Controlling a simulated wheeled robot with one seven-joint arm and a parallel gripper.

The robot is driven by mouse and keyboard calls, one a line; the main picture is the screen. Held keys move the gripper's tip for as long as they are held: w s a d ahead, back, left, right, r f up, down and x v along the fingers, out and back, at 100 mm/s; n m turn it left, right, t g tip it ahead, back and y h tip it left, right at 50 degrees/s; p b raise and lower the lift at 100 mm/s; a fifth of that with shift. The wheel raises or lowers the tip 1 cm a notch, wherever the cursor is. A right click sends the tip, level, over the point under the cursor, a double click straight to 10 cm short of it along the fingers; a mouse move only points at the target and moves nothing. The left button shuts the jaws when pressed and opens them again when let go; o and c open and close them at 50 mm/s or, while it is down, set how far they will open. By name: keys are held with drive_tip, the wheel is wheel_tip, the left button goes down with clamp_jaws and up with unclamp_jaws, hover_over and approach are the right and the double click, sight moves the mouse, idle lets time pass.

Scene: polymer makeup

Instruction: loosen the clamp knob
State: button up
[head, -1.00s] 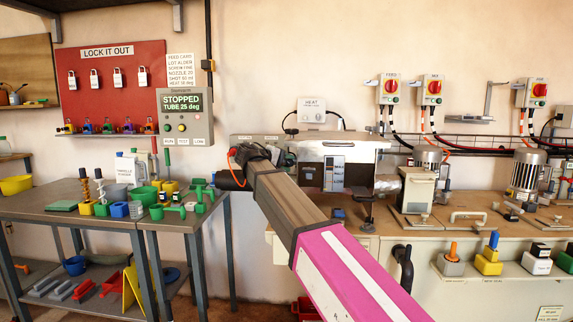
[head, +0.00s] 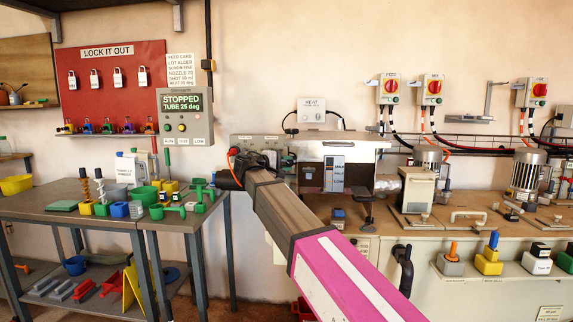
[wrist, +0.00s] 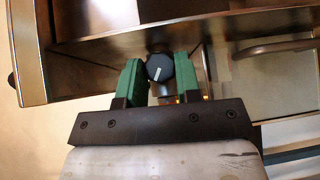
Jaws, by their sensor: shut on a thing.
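The clamp knob (wrist: 160,68), a round dark knob with a white pointer line, sits under the edge of a metal housing (wrist: 200,25) in the wrist view. The pointer line tilts slightly right of upright. My gripper (wrist: 158,76) has one green finger on each side of the knob and is shut on it.
A machine with a grey hood (head: 340,148) stands on the wooden-topped bench (head: 480,222). A dark-topped table (head: 60,208) with green, yellow and blue parts is at left. A panel (head: 183,117) reads STOPPED, TUBE 25 deg. Open floor shows between table and bench.

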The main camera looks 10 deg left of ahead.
drive_tip(key=shift+f+n+t+h, duration=0.3)
drive_tip(key=shift+n+t+h, duration=0.45)
drive_tip(key=shift+n, duration=0.25)
drive_tip(key=o, duration=0.6)
drive_tip(key=shift+t, duration=0.25)
drive_tip(key=v, duration=1)
drive_tip(key=shift+s+a, duration=0.25)
drive_tip(key=shift+a, duration=0.05)
